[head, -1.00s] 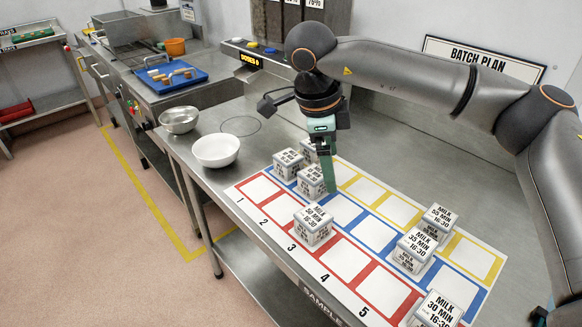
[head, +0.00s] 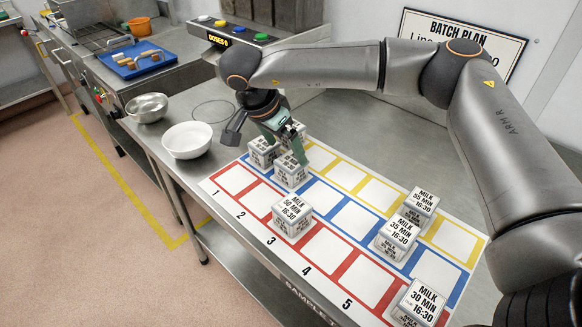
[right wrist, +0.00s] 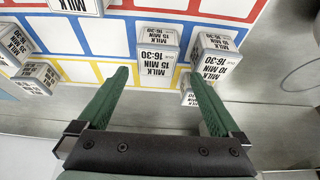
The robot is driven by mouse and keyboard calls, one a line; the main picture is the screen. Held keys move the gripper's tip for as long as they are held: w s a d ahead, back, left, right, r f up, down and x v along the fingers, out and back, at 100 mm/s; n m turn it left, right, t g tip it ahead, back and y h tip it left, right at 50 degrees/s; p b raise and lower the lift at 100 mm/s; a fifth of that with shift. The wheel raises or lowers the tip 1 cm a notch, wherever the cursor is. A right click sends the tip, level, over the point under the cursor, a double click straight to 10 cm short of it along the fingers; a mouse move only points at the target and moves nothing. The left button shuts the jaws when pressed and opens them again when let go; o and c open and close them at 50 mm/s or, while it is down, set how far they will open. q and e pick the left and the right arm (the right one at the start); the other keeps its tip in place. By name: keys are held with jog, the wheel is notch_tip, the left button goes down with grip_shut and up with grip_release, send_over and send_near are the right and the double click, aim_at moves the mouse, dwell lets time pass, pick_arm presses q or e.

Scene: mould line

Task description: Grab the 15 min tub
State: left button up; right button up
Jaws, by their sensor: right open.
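The 15 min tub (right wrist: 157,52) is a white-grey cube-shaped tub with black print, seen upside down in the right wrist view. In the head view it stands in the blue row (head: 291,171), at the front right of a cluster of tubs. My right gripper (head: 287,150) has green fingers and is open just behind and above it. In the right wrist view the tub lies ahead of the gap between the fingertips (right wrist: 157,74), with no contact visible. My left gripper is not in view.
The 10 min tub (right wrist: 213,55) stands close beside, near one finger. Another tub (head: 295,133) is close behind, partly hidden by the gripper. The 50 min (head: 292,214), 35 min (head: 397,237), 55 min (head: 420,204) and 30 min (head: 419,303) tubs stand apart. Bowls (head: 187,140) are left.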

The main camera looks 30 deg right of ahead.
aim_at(292, 160)
jog(key=x, duration=0.4)
jog(key=shift+s+f+p, duration=0.25)
jog(key=shift+s+p, duration=0.05)
jog(key=shift+p, duration=0.05)
jog(key=shift+w+d+f, duration=0.1)
jog(key=shift+d+f, duration=0.05)
jog(key=shift+f, duration=0.35)
jog(key=c, duration=1.4)
jog(key=shift+c, duration=0.2)
jog(key=shift+r, duration=0.1)
